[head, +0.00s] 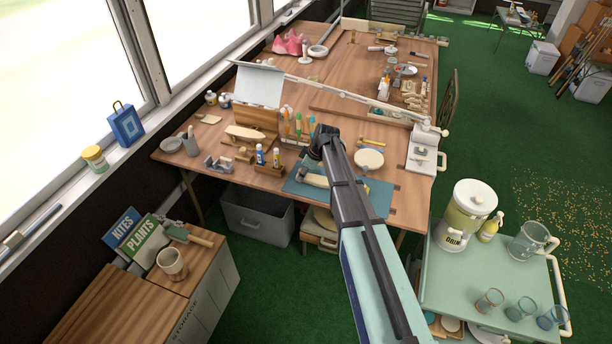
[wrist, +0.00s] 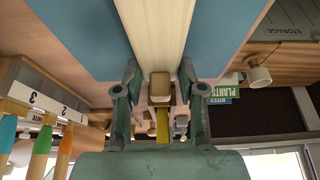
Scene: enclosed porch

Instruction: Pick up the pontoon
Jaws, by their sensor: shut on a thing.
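The pontoon, a long pale wooden piece (head: 315,180), is at the blue mat (head: 296,186) near the table's front edge. It fills the top middle of the wrist view (wrist: 158,35), with the blue mat behind it. My gripper (wrist: 160,82) has one finger on each side of the pontoon and is shut on it. In the head view, my gripper (head: 317,168) is over the mat and my arm hides part of the mat and the pontoon. I cannot tell whether the pontoon touches the mat.
A round pale disc (head: 369,159) lies to the right. A grey bin (head: 256,215) is under the table. A green cart (head: 490,270) with a drink dispenser (head: 466,214) stands right of my arm.

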